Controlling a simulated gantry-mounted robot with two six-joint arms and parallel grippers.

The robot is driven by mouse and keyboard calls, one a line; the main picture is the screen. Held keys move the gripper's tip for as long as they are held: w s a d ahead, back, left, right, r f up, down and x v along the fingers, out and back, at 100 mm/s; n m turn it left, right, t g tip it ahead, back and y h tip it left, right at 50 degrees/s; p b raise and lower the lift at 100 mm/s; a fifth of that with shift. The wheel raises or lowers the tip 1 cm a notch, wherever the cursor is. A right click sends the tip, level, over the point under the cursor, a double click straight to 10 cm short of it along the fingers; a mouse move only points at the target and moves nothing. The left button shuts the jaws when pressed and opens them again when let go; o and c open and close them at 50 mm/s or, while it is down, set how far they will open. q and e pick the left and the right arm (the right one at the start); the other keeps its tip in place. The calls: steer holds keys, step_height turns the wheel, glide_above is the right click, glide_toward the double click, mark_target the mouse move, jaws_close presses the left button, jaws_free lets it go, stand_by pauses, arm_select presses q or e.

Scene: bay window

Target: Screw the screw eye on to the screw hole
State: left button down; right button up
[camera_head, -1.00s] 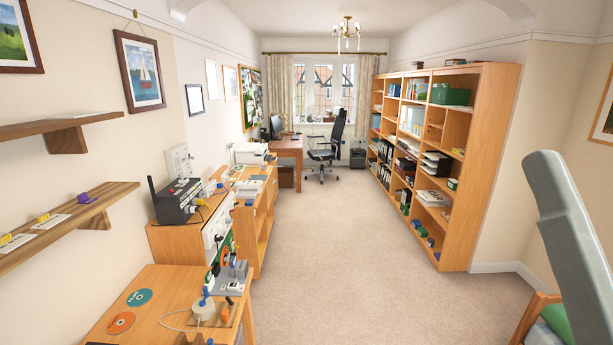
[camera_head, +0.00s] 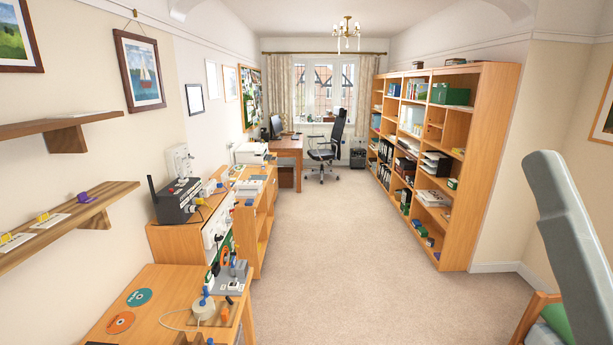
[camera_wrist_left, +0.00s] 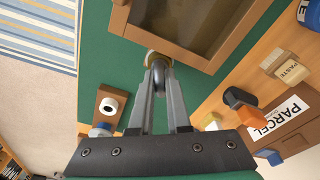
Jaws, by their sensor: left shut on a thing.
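In the left wrist view, my left gripper (camera_wrist_left: 159,80) is shut on a small dark rounded piece, which looks like the screw eye (camera_wrist_left: 157,66). A brass-coloured round part sits right at the fingertips, against the lower edge of a wooden frame (camera_wrist_left: 187,61). The fingers hide most of the held piece. I cannot make out the screw hole or tell whether the piece is seated in it. Neither gripper shows in the head view.
The head view shows a cluttered wooden table (camera_head: 165,275), a tall bookcase (camera_head: 487,165) and clear carpet (camera_head: 345,240).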

arm_select(q)
steer(key=shift+s+f, duration=0.1)
steer(key=shift+f, duration=0.05)
steer(key=m, duration=0.6)
steer(key=shift+h, duration=0.3)
steer(key=shift+f+b, duration=0.2)
steer(key=shift+b, duration=0.2)
steer(key=shift+m, duration=0.5)
steer(key=m+b, duration=0.1)
steer(key=m, duration=0.4)
steer(key=shift+h+b, duration=0.3)
steer(key=shift+h, duration=0.1)
steer(key=shift+f, duration=0.2)
